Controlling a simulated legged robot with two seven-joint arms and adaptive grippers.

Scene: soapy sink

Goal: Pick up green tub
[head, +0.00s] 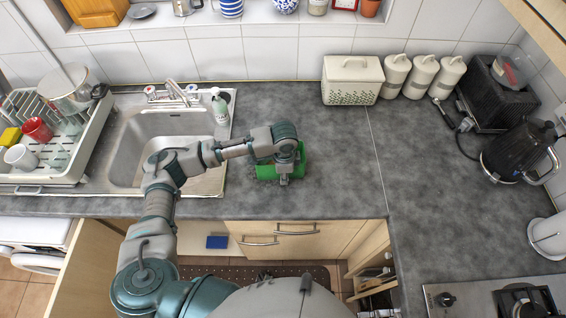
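The green tub (265,172) sits on the grey countertop, just right of the sink (170,135). My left arm reaches over the sink edge from the left, and my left gripper (284,178) is at the tub, partly covering it. The fingers are small here and overlap the tub, so I cannot tell whether they are open or closed on it. My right gripper is not in view.
A soap bottle (220,106) stands at the sink's right rim. A dish rack (50,145) is at the left. A cream bread bin (352,80), canisters and a black kettle (518,150) line the back and right. Counter right of the tub is clear.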

